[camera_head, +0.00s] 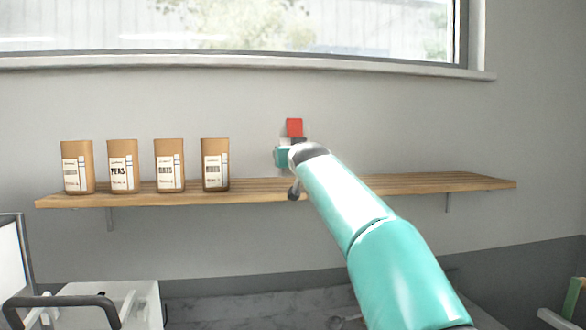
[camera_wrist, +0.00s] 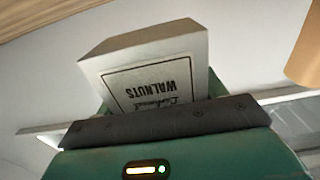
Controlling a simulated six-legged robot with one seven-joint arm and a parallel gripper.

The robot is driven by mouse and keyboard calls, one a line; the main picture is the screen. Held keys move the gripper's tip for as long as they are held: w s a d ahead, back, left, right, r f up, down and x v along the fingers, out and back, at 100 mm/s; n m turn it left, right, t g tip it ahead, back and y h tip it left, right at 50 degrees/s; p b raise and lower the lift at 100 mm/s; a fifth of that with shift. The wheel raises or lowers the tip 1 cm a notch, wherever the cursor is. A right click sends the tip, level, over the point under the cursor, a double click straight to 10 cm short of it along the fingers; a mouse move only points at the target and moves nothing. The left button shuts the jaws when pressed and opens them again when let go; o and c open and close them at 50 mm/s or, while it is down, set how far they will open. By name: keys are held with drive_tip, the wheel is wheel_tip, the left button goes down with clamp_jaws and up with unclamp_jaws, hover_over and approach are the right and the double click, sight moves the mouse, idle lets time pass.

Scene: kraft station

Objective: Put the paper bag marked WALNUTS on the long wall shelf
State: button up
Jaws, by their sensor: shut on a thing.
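The bag marked WALNUTS (camera_wrist: 146,66) shows in the wrist view as a pale box shape with a framed label, its lettering upside down. My gripper (camera_wrist: 168,121) is shut on it; the dark finger edge crosses the label's lower part in the picture. In the head view my gripper (camera_head: 284,157) is over the middle of the long wall shelf (camera_head: 395,183), right of the standing bags. My arm covers part of the shelf there. A small red block shape (camera_head: 294,128) shows just above the gripper; I cannot tell what it is. The bag's contact with the shelf cannot be seen.
Several brown paper bags stand upright in a row on the shelf's left half, one marked PEAS (camera_head: 122,167); the nearest to my gripper is another bag (camera_head: 215,165). The shelf's right part is clear. A window sill (camera_head: 250,61) runs above.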

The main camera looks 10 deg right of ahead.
drive_tip(key=shift+w+f, duration=0.15)
drive_tip(key=shift+f, duration=1.55)
drive_tip(key=shift+f, duration=0.15)
drive_tip(key=o, duration=1.2)
drive_tip(key=shift+c, duration=0.2)
drive_tip(key=s, duration=1.2)
